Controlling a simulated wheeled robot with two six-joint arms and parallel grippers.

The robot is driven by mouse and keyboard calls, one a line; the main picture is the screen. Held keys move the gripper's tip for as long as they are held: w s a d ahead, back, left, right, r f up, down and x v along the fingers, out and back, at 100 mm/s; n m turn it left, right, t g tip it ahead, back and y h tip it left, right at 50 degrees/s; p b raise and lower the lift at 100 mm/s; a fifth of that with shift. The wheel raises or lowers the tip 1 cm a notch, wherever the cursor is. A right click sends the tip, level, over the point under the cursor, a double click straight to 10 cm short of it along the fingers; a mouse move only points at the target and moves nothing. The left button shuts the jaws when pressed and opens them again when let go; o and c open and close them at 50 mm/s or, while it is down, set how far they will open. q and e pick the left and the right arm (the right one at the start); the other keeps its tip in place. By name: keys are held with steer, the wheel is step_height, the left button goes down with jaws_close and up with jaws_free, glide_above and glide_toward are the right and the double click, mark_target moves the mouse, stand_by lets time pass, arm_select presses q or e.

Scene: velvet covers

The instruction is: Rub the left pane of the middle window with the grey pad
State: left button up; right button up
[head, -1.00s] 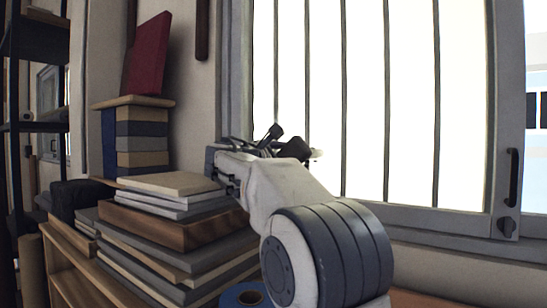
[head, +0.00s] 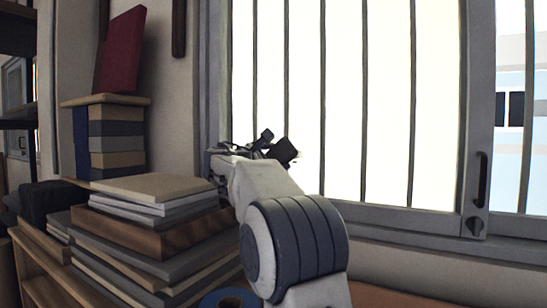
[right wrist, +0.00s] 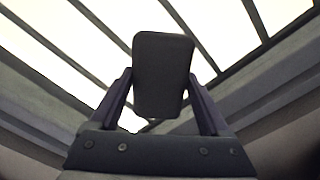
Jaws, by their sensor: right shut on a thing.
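My right gripper (right wrist: 163,102) is shut on the grey pad (right wrist: 163,75), a dark, rounded rectangle standing between its fingers in the right wrist view. In the head view the right gripper (head: 268,148) is in front of the lower left part of a bright window pane (head: 343,100), with the dark pad (head: 286,151) at its tip. The pane has several dark vertical bars and a grey frame. I cannot tell whether the pad touches the glass. My left gripper is not in view.
A stack of boards and books (head: 150,215) lies on a wooden shelf just left of my right arm. Further stacked blocks (head: 117,140) with a red book (head: 120,50) stand behind. A blue roll (head: 230,299) is at the bottom. A black window handle (head: 482,180) is at right.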

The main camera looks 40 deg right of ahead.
steer(key=shift+p+x, duration=0.35)
steer(key=shift+x, duration=0.6)
stand_by(0.6)
